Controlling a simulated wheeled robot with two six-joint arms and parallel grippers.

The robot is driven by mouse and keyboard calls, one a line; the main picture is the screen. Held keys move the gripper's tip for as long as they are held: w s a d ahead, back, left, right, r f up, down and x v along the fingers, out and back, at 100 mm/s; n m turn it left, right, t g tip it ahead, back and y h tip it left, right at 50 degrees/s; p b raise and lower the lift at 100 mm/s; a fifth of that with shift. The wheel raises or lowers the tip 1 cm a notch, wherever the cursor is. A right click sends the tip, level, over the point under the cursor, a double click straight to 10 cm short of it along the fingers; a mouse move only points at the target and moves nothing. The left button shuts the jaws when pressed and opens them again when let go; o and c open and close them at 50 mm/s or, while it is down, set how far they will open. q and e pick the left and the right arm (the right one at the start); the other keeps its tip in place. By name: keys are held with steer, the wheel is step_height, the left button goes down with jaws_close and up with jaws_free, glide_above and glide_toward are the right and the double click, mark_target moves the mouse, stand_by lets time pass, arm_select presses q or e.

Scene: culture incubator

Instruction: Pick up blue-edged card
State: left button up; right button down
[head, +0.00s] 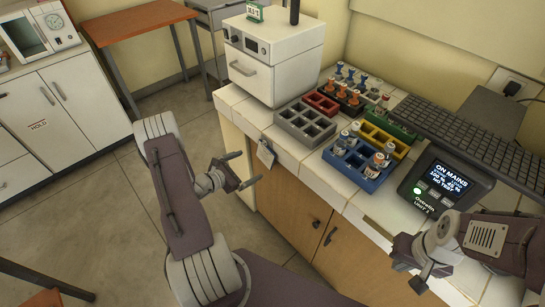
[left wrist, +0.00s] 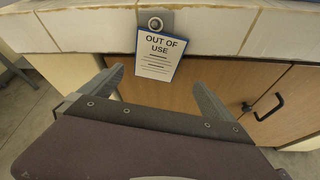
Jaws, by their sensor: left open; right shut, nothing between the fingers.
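The blue-edged card (left wrist: 160,53), printed "OUT OF USE", hangs from a small metal plate with a round knob (left wrist: 155,22) on the tiled counter's front edge. In the head view the card (head: 266,154) is small and seen at an angle. My left gripper (head: 251,167) is open and empty, just left of the card. In the left wrist view its two fingers point toward the counter front, with the card between them in the picture and apart from both. My right gripper (head: 418,286) is shut and empty at lower right, by the counter's front edge.
The counter holds a grey rack (head: 305,124), a blue rack (head: 358,168) with vials, a display unit (head: 444,185), a keyboard (head: 480,145) and a white device (head: 272,55). Below are wooden cabinet doors (head: 290,210) with black handles.

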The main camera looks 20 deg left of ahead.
mark_target(265, 157)
arm_select(q)
steer(key=x, duration=0.9)
steer(key=shift+w+a, duration=0.15)
steer(key=shift+a, duration=0.25)
steer(key=shift+c, duration=0.7)
steer(key=c, duration=1)
